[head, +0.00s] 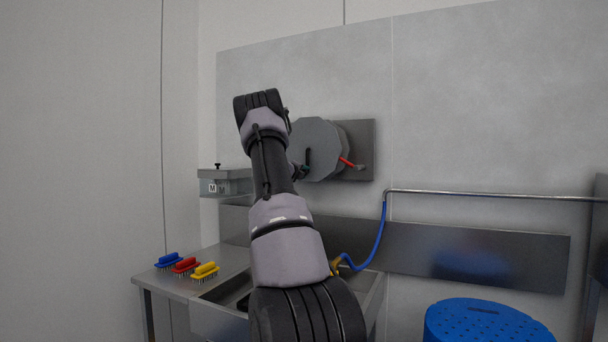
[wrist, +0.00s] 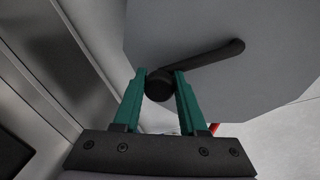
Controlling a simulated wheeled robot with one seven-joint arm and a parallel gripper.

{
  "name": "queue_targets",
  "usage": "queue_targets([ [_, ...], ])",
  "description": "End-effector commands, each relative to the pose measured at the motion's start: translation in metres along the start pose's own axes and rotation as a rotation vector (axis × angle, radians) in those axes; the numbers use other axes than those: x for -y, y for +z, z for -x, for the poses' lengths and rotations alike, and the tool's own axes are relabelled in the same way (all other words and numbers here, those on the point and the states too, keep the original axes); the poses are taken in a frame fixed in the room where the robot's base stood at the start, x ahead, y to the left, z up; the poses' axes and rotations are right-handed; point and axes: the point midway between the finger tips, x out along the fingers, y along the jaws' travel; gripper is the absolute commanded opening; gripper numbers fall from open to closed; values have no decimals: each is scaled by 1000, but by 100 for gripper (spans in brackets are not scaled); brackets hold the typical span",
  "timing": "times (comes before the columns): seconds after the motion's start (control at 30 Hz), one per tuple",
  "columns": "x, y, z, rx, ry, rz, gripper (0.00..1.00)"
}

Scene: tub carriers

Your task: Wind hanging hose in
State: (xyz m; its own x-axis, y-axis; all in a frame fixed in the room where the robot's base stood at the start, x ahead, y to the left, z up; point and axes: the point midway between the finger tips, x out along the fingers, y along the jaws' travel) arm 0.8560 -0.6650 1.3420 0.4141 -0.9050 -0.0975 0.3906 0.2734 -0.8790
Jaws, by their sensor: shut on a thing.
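The grey hose reel (head: 322,135) is mounted on a dark wall plate. It also fills much of the wrist view (wrist: 215,85), with a black crank arm (wrist: 205,55) across its face. My gripper (wrist: 160,80) is shut on the crank's round black knob (wrist: 158,88), one green finger on each side. In the head view the gripper is mostly hidden by my arm near the reel's left side. A blue hose (head: 381,235) hangs in a curve from the metal pipe's end down to a yellow-brown fitting (head: 336,266) at the sink. No hose shows on the reel.
A red lever (head: 346,162) sticks out right of the reel. Blue (head: 168,261), red (head: 184,265) and yellow (head: 205,271) brushes lie on the steel counter (head: 162,283).

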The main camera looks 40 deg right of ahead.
Motion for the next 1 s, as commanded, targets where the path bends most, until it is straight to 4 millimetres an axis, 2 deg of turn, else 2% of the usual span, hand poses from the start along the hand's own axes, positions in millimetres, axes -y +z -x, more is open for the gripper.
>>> queue_targets([
  [0.07,-4,1,1,1,8,-2,0],
  [0.1,-4,1,1,1,8,-2,45],
  [0.17,-4,1,1,1,8,-2,68],
  [0.2,-4,1,1,1,7,-2,71],
  [0.57,-1,2,5,2,2,-1,71],
  [0.67,-1,2,18,2,4,-2,71],
  [1.0,-2,2,84,3,5,-1,71],
])
